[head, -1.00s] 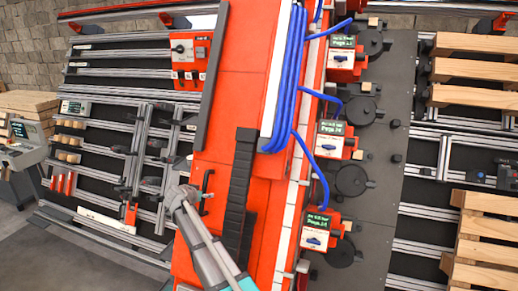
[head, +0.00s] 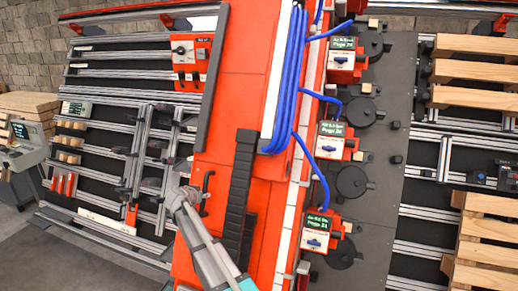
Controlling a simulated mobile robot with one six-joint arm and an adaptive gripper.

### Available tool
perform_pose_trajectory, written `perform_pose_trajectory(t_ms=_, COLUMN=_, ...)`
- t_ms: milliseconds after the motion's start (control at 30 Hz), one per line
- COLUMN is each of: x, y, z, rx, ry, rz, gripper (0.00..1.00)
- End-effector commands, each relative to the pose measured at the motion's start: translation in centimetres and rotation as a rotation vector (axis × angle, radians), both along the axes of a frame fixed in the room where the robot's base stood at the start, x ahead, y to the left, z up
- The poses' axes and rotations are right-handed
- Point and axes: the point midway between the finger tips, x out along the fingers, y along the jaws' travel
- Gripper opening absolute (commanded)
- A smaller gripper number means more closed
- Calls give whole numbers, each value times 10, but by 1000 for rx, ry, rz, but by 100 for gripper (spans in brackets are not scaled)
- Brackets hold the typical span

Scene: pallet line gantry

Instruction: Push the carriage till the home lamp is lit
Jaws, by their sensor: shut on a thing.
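The carriage (head: 228,105) is a long red-orange body that runs from top to bottom through the middle of the head view. A black bar handle (head: 207,184) stands on its lower left face. My gripper (head: 199,198) is at this handle and looks shut on it. The fingers are small and partly hidden by my grey wrist, so the exact grasp is hard to make out. I cannot pick out a home lamp in this view, lit or unlit.
Blue hoses (head: 285,85) and a black cable chain (head: 240,190) run along the carriage. Red valve boxes (head: 332,141) with small green screens stand to its right. A rail rack (head: 110,125) stands at left, wooden pallets (head: 485,230) at right.

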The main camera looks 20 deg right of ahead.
Motion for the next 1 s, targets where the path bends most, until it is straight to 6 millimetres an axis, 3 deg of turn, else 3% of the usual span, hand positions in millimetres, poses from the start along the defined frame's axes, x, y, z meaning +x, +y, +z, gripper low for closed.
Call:
perform_pose_trajectory(t_ms=467, x=0, y=0, z=0, rx=0, ry=1, rz=-1, gripper=0)
perform_pose_trajectory(t_ms=1000, x=17, y=17, z=0, rx=1, ry=-3, rz=8, gripper=0)
